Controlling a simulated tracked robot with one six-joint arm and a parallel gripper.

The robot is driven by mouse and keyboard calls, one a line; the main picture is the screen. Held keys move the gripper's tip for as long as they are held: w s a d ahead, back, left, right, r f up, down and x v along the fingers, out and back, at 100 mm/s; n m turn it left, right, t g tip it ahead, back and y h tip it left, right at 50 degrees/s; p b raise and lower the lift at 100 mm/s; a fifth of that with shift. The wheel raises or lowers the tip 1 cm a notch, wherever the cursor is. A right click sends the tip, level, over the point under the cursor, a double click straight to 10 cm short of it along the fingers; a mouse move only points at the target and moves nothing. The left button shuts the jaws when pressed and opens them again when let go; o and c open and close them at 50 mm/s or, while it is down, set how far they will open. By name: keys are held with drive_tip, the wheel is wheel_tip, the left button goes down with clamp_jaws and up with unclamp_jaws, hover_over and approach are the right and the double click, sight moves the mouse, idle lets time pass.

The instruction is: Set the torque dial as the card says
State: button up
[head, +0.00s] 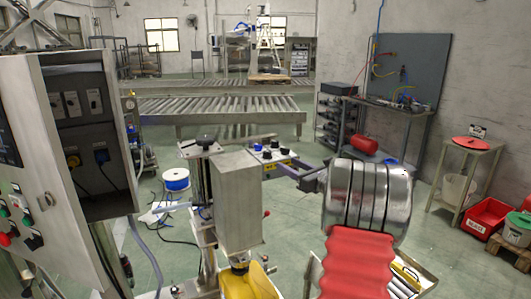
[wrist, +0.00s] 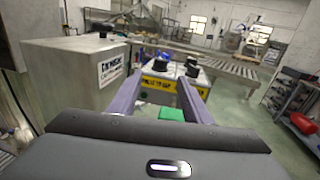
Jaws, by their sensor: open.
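A small control box (head: 274,155) with several dark knobs stands just left of my gripper (head: 288,166) in the head view. In the wrist view the box (wrist: 158,86) shows between and beyond the fingertips, with black knobs (wrist: 155,65) on top and a yellow lettered strip on its front. I cannot tell which knob is the torque dial. My gripper (wrist: 160,96) is open, its two purple fingers apart with nothing held between them. The fingers appear short of the knobs. No card with a readable torque setting shows.
A steel housing (head: 238,200) stands close left of my gripper; its label (wrist: 112,68) is only partly legible in the wrist view. An open electrical cabinet (head: 85,120) is at left. A roller conveyor (head: 210,105) lies behind. A stool (head: 473,145) at right bears a small sign.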

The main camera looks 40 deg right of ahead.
sight(270, 154)
drive_tip(key=shift+w, duration=0.1)
idle(0.3)
drive_tip(key=w, duration=0.4)
drive_tip(key=w+d, duration=0.1)
drive_tip(key=w, duration=0.8)
drive_tip(key=shift+w+d, duration=0.25)
drive_tip(key=shift+d, duration=0.1)
drive_tip(key=shift+c, duration=0.2)
drive_tip(key=c, duration=1)
